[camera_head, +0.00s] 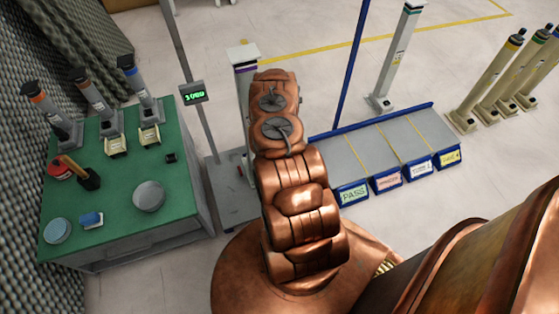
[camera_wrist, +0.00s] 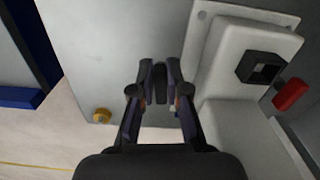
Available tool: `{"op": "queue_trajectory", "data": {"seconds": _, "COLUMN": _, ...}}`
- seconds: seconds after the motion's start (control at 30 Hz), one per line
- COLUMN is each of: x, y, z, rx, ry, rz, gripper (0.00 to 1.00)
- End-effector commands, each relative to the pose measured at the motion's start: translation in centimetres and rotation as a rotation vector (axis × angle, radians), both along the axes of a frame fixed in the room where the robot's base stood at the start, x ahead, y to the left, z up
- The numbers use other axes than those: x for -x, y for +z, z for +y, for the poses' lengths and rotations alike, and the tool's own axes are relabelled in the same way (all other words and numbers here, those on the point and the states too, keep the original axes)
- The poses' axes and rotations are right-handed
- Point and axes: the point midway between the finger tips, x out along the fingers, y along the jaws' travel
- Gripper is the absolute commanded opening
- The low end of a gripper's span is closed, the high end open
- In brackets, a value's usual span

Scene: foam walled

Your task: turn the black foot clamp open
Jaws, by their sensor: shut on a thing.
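In the wrist view my gripper (camera_wrist: 160,68) points at a pale grey plate, with its two dark fingers close together. A narrow dark piece (camera_wrist: 161,88) sits between the fingertips and the fingers are shut on it. It looks like the black foot clamp, but the fingers cover much of it and its turn angle cannot be told. In the head view my copper-coloured arm reaches over the grey platform (camera_head: 232,196) and hides my gripper and the clamp. A pale upright post (camera_head: 243,75) stands just behind the arm.
A pale block with a black square part (camera_wrist: 260,68) and a red part (camera_wrist: 291,95) stands close right of my gripper. A brass knob (camera_wrist: 101,116) is at lower left. A green table (camera_head: 120,200) with tools is left of my arm; labelled blue-edged lanes (camera_head: 385,150) lie right.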

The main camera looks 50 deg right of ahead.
Motion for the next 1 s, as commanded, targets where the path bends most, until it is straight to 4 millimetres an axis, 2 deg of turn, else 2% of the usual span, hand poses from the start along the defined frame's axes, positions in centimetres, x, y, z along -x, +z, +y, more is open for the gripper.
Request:
{"op": "queue_trajectory", "data": {"seconds": 0.33, "x": -0.02, "y": -0.03, "z": 0.37, "rx": -0.002, "ry": -0.131, "rz": 0.002, "gripper": 0.0}}
{"op": "queue_trajectory", "data": {"seconds": 0.87, "x": -0.04, "y": -0.05, "z": 0.43, "rx": -0.003, "ry": -0.152, "rz": 0.003, "gripper": 0.0}}
{"op": "queue_trajectory", "data": {"seconds": 0.9, "x": -0.04, "y": -0.04, "z": 0.42, "rx": -0.003, "ry": -0.152, "rz": 0.003, "gripper": 0.17}}
{"op": "queue_trajectory", "data": {"seconds": 1.0, "x": -0.06, "y": -0.04, "z": 0.4, "rx": -0.003, "ry": -0.152, "rz": 0.002, "gripper": 0.28}}
